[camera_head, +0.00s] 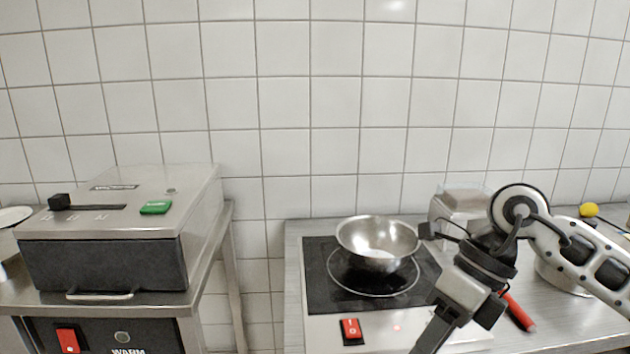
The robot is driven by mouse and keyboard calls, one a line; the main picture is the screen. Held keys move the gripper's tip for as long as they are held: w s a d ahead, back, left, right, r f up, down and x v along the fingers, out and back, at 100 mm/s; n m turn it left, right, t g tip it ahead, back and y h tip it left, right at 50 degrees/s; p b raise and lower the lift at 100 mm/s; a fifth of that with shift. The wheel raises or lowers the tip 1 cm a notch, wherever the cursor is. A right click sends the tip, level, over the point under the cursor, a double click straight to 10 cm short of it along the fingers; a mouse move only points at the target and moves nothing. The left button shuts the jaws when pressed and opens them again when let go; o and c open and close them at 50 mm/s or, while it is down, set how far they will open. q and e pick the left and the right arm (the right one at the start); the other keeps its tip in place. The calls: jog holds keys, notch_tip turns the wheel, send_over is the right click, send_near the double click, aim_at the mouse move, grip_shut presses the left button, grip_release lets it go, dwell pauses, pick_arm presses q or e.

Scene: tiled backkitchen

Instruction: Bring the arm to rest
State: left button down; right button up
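My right arm (580,250) comes in from the right and bends down over the front of the hob. My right gripper (436,334) points down and left at the bottom edge, in front of the hob's right side. One dark finger shows and runs out of the picture, so I cannot tell whether it is open or shut. No held object shows in the visible part. My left arm and gripper are not in view.
A steel bowl (376,240) stands on the black hob (322,284), left of my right gripper. A red-handled tool (520,314) and a partly hidden round metal container (560,276) lie behind my arm. A steel appliance (108,262) stands left, beyond a gap.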

jog(key=s+a+r+m+y, duration=0.2)
jog(key=a+m+y, duration=0.2)
jog(key=a+y, duration=0.35)
jog(key=s+a+r+m+y, duration=0.2)
jog(key=a+m+y, duration=0.1)
jog(key=a+y, duration=0.45)
jog(key=w+d+f+m+t+h, duration=0.3)
jog(key=d+f+m+t+h, duration=0.3)
jog(key=m+t, duration=0.6)
jog(key=w+d+f+m+t+h, duration=0.2)
jog(key=d+f+m+t+h, duration=0.35)
jog(key=m, duration=0.95)
jog(key=s+d+f+m+g+h, duration=0.1)
jog(key=s+f+m, duration=0.3)
jog(key=f, duration=0.5)
jog(key=s+d+f+m+g+h, duration=0.2)
jog(key=s+f+m+g+h, duration=0.2)
jog(key=s+f, duration=0.3)
notch_tip(320, 180, down, 3)
jog(key=shift+s+d+f+h, duration=0.1)
jog(key=shift+s+d+h, duration=0.15)
jog(key=shift+h, duration=0.1)
